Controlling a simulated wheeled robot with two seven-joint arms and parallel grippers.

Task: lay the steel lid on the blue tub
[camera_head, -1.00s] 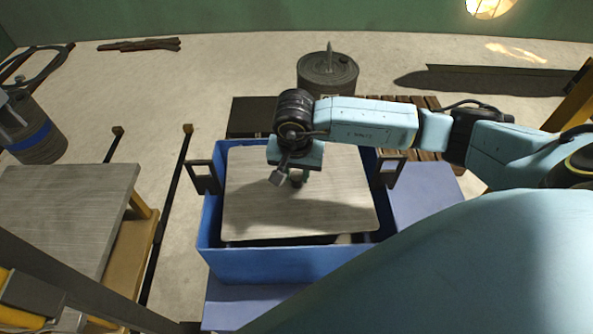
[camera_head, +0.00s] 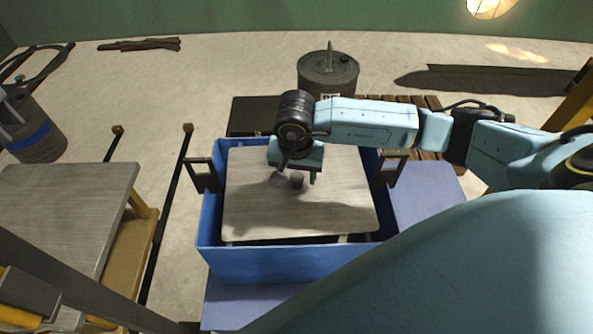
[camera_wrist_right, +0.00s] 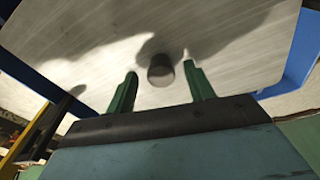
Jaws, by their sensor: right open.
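The steel lid (camera_head: 335,205) is a pale rectangular plate with a dark round knob (camera_head: 297,181) near its middle. It lies over the opening of the blue tub (camera_head: 290,265), inside the rim; a dark gap shows along its front edge. My right gripper (camera_head: 298,178) is above the lid at the knob. In the right wrist view its two green fingers (camera_wrist_right: 160,88) are apart, with the knob (camera_wrist_right: 160,70) beyond and between their tips, not gripped. The lid (camera_wrist_right: 90,75) fills most of that view. My left gripper is not in view.
The tub has dark upright handles at its left (camera_head: 200,176) and right (camera_head: 393,170). A grey-topped table (camera_head: 65,215) stands at left. A dark metal can (camera_head: 327,72) is behind the tub. Bare floor (camera_head: 225,65) lies beyond.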

